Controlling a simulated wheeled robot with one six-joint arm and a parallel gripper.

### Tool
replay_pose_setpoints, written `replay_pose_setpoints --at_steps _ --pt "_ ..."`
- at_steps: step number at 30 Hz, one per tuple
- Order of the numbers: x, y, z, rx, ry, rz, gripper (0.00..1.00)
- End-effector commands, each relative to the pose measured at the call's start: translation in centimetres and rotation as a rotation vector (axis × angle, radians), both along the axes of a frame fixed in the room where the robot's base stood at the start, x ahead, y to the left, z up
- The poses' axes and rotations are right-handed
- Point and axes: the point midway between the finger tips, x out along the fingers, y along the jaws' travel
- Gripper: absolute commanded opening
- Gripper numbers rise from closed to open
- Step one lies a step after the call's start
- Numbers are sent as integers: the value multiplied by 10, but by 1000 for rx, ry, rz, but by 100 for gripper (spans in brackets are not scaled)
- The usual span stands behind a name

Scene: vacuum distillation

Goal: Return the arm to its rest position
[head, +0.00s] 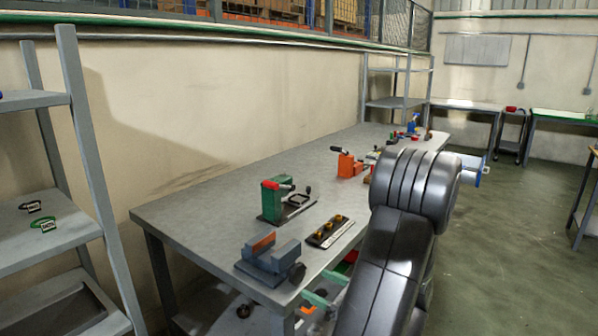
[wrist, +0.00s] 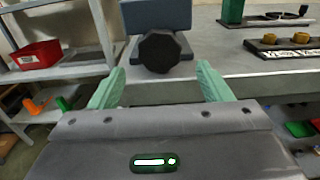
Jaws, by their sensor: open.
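My gripper (wrist: 160,88) shows in the wrist view with its two pale green fingers spread wide and nothing between them. In the head view the fingers (head: 322,302) show just off the front edge of the workbench (head: 190,215), left of my dark grey arm, which hides part of them and much of the bench's right side. A blue-grey vise (head: 270,262) with a dark round knob sits on the bench's near corner. It also shows in the wrist view (wrist: 158,15), with its knob (wrist: 160,52) beyond the gap between the fingers.
A green device (head: 272,200) and a dark plate with brass knobs (head: 330,231) stand on the bench. An orange device (head: 348,165) stands farther back. A grey shelf (head: 85,120) is at the left. A red bin (wrist: 37,55) sits on shelving. Open floor (head: 500,240) lies right.

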Motion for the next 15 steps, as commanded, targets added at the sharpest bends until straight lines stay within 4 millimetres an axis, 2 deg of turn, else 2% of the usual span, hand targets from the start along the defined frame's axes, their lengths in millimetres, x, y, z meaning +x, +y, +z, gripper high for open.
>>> replay_pose_setpoints --at_steps 12,15 --pt "43 61 0 -5 -5 4 72" --pt "44 61 -5 -46 -64 -1 72"
